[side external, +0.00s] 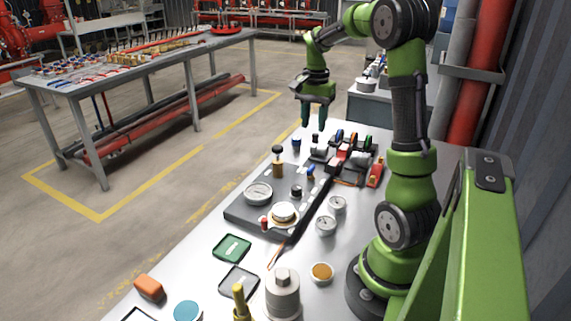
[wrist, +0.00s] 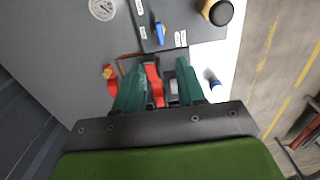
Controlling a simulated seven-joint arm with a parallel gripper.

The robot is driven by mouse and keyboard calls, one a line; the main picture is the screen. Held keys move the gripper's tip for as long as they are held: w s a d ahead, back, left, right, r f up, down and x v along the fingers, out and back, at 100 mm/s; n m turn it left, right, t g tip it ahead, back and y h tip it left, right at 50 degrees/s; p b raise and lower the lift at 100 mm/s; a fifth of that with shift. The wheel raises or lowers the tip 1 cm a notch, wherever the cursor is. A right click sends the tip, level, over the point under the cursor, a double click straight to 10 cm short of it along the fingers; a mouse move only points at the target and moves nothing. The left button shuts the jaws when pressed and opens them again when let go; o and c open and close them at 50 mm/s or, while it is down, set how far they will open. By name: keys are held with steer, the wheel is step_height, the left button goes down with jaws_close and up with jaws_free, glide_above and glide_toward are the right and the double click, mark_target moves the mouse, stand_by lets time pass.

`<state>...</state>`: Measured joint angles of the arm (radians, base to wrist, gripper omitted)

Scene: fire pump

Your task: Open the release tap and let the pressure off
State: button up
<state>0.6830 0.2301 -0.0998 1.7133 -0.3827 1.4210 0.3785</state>
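My gripper (side external: 313,127) hangs over the far end of the bench, fingers pointing down. In the wrist view its two teal fingers (wrist: 158,88) are apart, with red and grey items showing below between them. I see no grasped object. A dark pump panel (side external: 245,212) lies on the bench with a large gauge (side external: 258,193), a round white-topped fitting (side external: 284,213) and a red knob (side external: 264,224). A small blue lever (wrist: 160,33) stands on the panel among white labels, ahead of the fingers. Which fitting is the release tap I cannot tell.
A black knob on a brass stem (side external: 278,160) stands at the panel's far left. Red, green and blue items (side external: 345,150) crowd the far right. Loose gauges (side external: 326,226) lie right of the panel. A green tray (side external: 232,248) and orange block (side external: 149,288) are nearer.

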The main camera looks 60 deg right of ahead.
mark_target(311, 167)
step_height(311, 167, down, 14)
steer(key=shift+f, duration=0.1)
stand_by(0.4)
jaws_close()
